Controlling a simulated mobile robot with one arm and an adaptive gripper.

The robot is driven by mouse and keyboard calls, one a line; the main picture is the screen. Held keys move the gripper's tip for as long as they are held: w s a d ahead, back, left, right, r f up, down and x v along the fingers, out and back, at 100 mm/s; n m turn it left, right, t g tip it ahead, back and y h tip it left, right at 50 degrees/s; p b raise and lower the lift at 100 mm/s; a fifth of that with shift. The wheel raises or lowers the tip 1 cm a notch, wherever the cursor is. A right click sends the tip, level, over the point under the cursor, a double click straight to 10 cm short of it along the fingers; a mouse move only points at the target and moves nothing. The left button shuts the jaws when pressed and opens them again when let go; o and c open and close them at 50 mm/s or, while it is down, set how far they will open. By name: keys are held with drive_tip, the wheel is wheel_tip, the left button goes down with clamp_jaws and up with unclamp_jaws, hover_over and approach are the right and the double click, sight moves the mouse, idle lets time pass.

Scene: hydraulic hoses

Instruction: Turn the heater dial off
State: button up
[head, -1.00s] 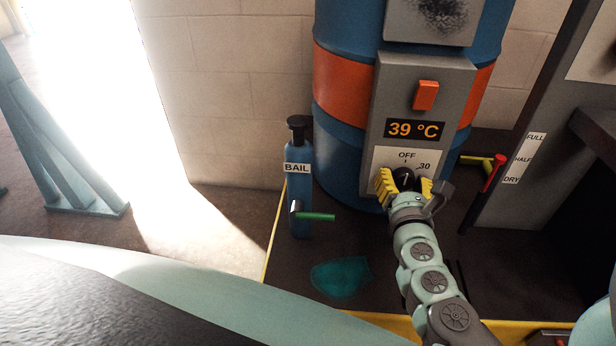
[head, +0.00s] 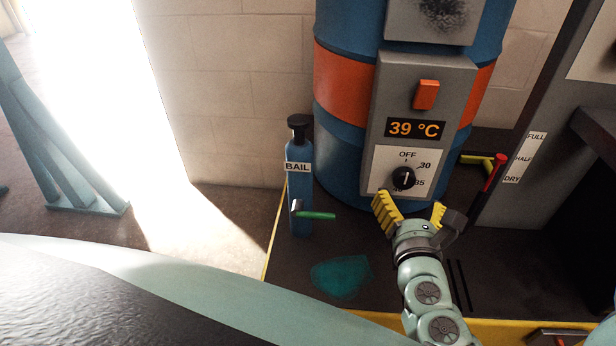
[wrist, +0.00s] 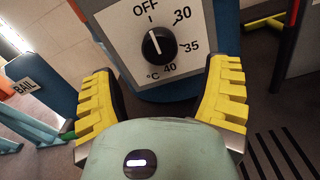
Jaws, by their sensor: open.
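The heater dial is a black round knob (head: 403,178) on a white scale plate marked OFF, 30 and 35; 40 also shows in the wrist view. In the wrist view the knob (wrist: 159,46) has its white pointer line up toward the tick under OFF. My gripper (head: 408,204) is open and empty, just below and in front of the dial, apart from it. In the wrist view its yellow fingers (wrist: 163,70) stand wide on both sides below the knob. The display (head: 414,129) above the dial reads 39 °C.
An orange switch (head: 426,95) sits above the display on the grey panel of the blue drum (head: 340,150). A blue BAIL cylinder (head: 298,190) with a green handle stands left. A teal puddle (head: 340,276) lies on the dark floor.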

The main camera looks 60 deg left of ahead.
drive_tip(key=v, duration=0.5)
drive_tip(key=shift+s+d, duration=0.25)
drive_tip(key=shift+s, duration=0.05)
